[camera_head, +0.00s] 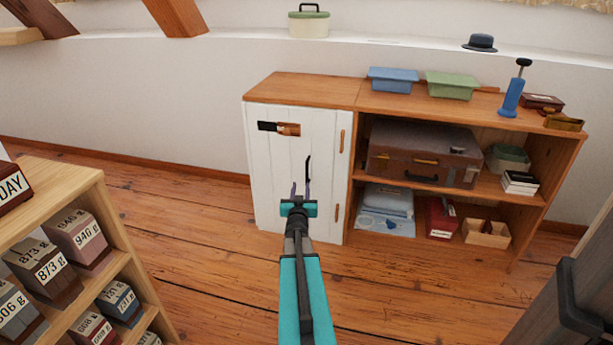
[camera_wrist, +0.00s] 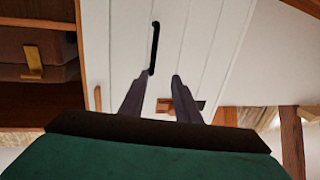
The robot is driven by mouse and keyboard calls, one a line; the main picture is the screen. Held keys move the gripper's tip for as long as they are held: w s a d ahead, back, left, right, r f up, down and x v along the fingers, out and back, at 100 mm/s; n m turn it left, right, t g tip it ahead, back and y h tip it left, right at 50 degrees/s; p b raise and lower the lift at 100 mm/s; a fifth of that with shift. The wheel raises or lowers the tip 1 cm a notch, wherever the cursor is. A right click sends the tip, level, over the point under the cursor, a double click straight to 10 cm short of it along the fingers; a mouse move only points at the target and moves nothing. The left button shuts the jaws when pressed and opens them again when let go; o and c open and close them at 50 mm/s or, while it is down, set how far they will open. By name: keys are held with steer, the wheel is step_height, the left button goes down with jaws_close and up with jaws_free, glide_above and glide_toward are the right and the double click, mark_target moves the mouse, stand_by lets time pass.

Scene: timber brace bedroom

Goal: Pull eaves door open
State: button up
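The white plank eaves door (camera_head: 275,185) is the left front of a wooden cabinet and looks shut; it also fills much of the wrist view (camera_wrist: 205,50). A slim black upright handle (camera_head: 308,171) is on it, also seen in the wrist view (camera_wrist: 154,48). A black and copper-brown latch-like piece (camera_head: 279,128) sits higher on the door; it shows partly behind the fingers in the wrist view (camera_wrist: 165,105). My gripper (camera_head: 300,190) is open and empty in front of the door, its fingertips (camera_wrist: 160,78) near one handle end. Contact cannot be told.
Open cabinet shelves right of the door hold a brown suitcase (camera_head: 422,155), boxes and a wooden tray (camera_head: 486,234). Bins and a blue pump-like object (camera_head: 512,95) stand on top. A shelf of labelled blocks (camera_head: 75,185) stands at left. Floor left of the door is clear.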

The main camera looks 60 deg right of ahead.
mark_target(307, 168)
steer(key=shift+s+d+r+h, duration=0.3)
steer(key=shift+s+d+r, duration=0.1)
steer(key=shift+s+d, duration=0.1)
steer(key=shift+w+d, duration=0.1)
steer(key=shift+b+x, duration=1.7)
steer(key=shift+x, duration=5.1)
steer(key=shift+f, duration=0.1)
jaws_close()
